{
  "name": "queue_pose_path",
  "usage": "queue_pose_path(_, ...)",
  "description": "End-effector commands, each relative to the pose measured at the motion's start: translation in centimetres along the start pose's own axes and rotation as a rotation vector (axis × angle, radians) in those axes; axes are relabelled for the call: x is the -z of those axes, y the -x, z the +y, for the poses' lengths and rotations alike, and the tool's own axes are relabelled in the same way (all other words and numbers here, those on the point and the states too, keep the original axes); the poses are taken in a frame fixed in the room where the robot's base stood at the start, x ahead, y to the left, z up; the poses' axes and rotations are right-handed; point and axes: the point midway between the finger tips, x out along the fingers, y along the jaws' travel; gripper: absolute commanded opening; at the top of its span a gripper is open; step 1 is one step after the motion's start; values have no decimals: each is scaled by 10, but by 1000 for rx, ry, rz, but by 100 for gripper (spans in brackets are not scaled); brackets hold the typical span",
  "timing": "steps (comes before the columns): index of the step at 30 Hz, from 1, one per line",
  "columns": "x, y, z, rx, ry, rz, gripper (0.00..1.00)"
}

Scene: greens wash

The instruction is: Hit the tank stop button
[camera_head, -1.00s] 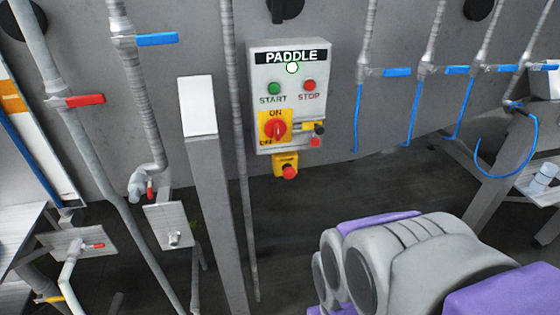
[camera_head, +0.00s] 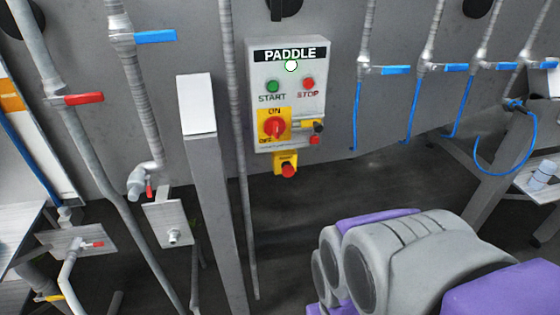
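A grey control box (camera_head: 262,98) labelled PADDLE is mounted on the wall near the top middle of the head view. Its red STOP button (camera_head: 308,84) is at the upper right, beside the green START button (camera_head: 273,87). A red rotary switch (camera_head: 274,127) on a yellow plate is below them. A small red button (camera_head: 315,140) is at the lower right, and a red knob (camera_head: 289,171) on a yellow mount hangs under the box. No label reading "tank" can be made out. My purple and grey arm is at the lower right; my gripper is not visible.
A grey post (camera_head: 210,185) with a white top stands left of the box. Pipes with a red-handled valve (camera_head: 83,99) and blue-handled valves (camera_head: 155,37) line the wall. A blue hose (camera_head: 507,172) hangs at the right.

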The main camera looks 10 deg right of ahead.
Motion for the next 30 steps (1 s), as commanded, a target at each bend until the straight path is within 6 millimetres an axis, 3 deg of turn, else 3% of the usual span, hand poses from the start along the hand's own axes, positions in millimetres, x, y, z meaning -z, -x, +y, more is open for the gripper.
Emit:
queue_pose_path(8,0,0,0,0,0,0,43)
queue_pose_path(22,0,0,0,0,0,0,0)
queue_pose_path(30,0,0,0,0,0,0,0)
